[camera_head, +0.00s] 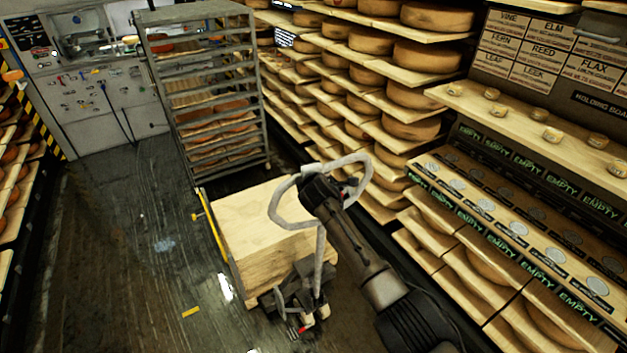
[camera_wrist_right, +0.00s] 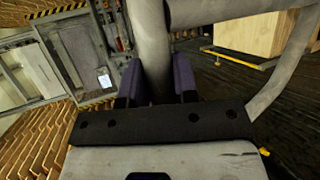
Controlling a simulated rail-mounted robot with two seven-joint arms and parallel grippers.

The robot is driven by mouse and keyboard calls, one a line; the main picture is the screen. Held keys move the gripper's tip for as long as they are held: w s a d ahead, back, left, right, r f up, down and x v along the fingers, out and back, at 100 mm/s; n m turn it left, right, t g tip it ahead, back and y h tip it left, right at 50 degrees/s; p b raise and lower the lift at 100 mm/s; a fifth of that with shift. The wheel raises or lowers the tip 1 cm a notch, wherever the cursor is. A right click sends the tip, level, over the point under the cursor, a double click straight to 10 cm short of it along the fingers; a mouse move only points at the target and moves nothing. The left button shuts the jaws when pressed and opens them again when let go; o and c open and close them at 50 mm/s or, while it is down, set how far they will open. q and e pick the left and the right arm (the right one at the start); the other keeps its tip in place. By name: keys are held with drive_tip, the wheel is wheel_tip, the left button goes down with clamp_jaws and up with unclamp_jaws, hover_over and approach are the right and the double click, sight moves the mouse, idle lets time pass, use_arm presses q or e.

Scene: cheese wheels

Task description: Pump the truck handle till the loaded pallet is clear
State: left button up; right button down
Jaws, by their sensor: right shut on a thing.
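The truck handle (camera_head: 318,245) is a pale grey loop on an upright shaft. It rises from the dark pallet truck base (camera_head: 296,300). The loaded pallet, a pale wooden block of stacked boards (camera_head: 255,225), stands directly behind the truck base; whether it clears the floor cannot be told. My right gripper (camera_head: 338,192) is at the handle loop. In the right wrist view the right gripper (camera_wrist_right: 157,80) has its purple-grey fingers on both sides of a grey tube of the handle (camera_wrist_right: 150,30), shut on it. My left gripper is not in view.
A grey rack with cheeses (camera_head: 205,95) stands behind the pallet. Cheese shelves (camera_head: 400,85) line the right side, with a holding board (camera_head: 540,120) at far right. The wet dark floor (camera_head: 120,250) is open on the left. A yellow bar (camera_head: 212,232) lies along the pallet's left side.

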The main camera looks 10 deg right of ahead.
drive_tip(key=shift+w, duration=0.1)
idle(0.3)
drive_tip(key=c, duration=0.9)
unclamp_jaws()
drive_tip(key=p+v, duration=0.2)
drive_tip(key=v, duration=1.1)
drive_tip(key=shift+s+r, duration=0.1)
drive_tip(key=shift+s, duration=0.3)
